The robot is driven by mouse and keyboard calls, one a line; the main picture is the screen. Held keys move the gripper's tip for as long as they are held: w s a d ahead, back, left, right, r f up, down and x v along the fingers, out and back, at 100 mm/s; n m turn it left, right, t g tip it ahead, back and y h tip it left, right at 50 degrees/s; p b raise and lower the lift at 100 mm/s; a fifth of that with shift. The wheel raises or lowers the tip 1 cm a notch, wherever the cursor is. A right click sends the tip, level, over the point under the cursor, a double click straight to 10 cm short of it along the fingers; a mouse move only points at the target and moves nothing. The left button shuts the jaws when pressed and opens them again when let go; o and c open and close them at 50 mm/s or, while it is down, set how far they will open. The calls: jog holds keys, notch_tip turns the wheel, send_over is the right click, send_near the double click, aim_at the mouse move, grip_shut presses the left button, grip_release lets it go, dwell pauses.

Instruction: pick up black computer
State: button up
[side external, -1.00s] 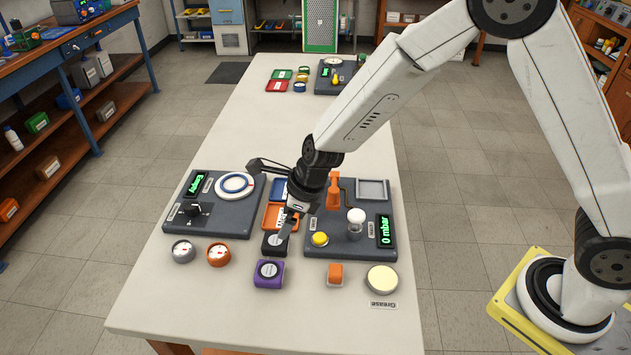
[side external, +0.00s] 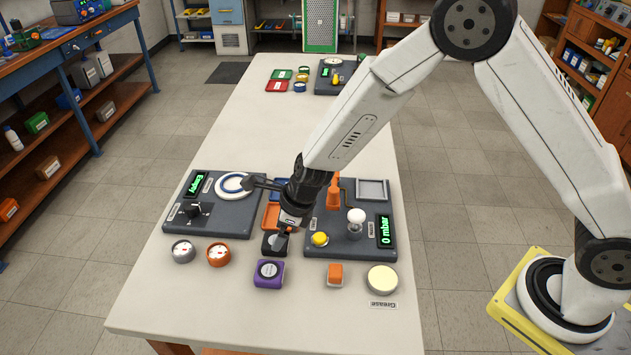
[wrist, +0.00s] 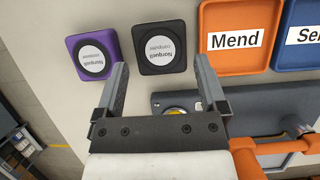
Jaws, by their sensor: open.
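The black computer (wrist: 160,50) is a small black block with a round white label. In the wrist view it lies at the top middle, just beyond and between my open fingertips. In the side view the black computer (side external: 272,246) shows on the table, left of the right-hand test panel, partly hidden by my gripper. My gripper (side external: 281,236) is just above it, tilted down. In the wrist view my gripper (wrist: 161,68) is open with nothing between its fingers. Whether a fingertip touches the computer cannot be told.
A purple computer (side external: 269,274) lies close to the black one. The orange Mend tray (wrist: 240,28) and a blue tray (wrist: 300,35) sit on its other side. Dark test panels (side external: 215,222) flank the area. Grey and orange gauges (side external: 218,254) stand at left.

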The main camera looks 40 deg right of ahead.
jog(key=shift+x, duration=1.75)
jog(key=c, duration=1)
jog(key=shift+r, duration=0.15)
jog(key=shift+r, duration=1.05)
jog(key=s+d+r, duration=0.4)
jog(key=s+r, duration=0.6)
jog(key=s, duration=0.3)
jog(key=shift+d+r, duration=0.25)
jog(key=shift+r, duration=0.05)
